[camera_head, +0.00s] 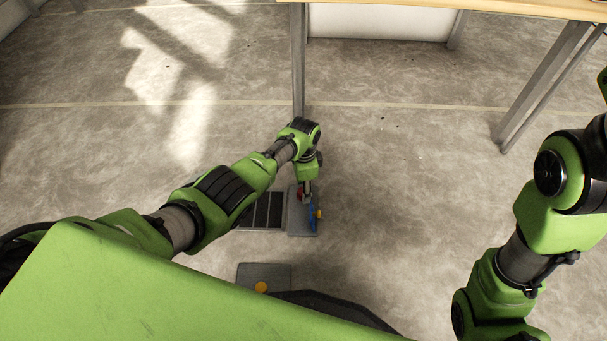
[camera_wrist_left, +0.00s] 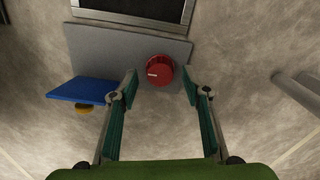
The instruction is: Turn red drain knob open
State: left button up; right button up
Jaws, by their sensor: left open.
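The red knob (camera_wrist_left: 160,70) is round with a white mark on its face. It sits on a grey plate (camera_wrist_left: 110,47) and shows just beyond and between my left fingertips in the left wrist view. My left gripper (camera_wrist_left: 158,85) is open, with one finger on each side of the knob's line and nothing between the pads. In the head view my left gripper (camera_head: 306,190) is at the grey unit (camera_head: 299,222), small and partly hidden by the arm, and a bit of the red knob (camera_head: 299,195) shows beside it. My right gripper is out of view.
A blue plate (camera_wrist_left: 82,90) with a yellow knob (camera_wrist_left: 83,108) juts from the unit, left of my fingers. A dark grille panel (camera_head: 262,211) adjoins the unit. A table (camera_head: 480,8) with metal legs stands behind. The floor to the right is clear.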

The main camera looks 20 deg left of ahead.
pick_arm(q)
notch_tip(320, 180, up, 11)
dwell(0.5)
jog(key=shift+r, duration=0.1)
dwell(0.3)
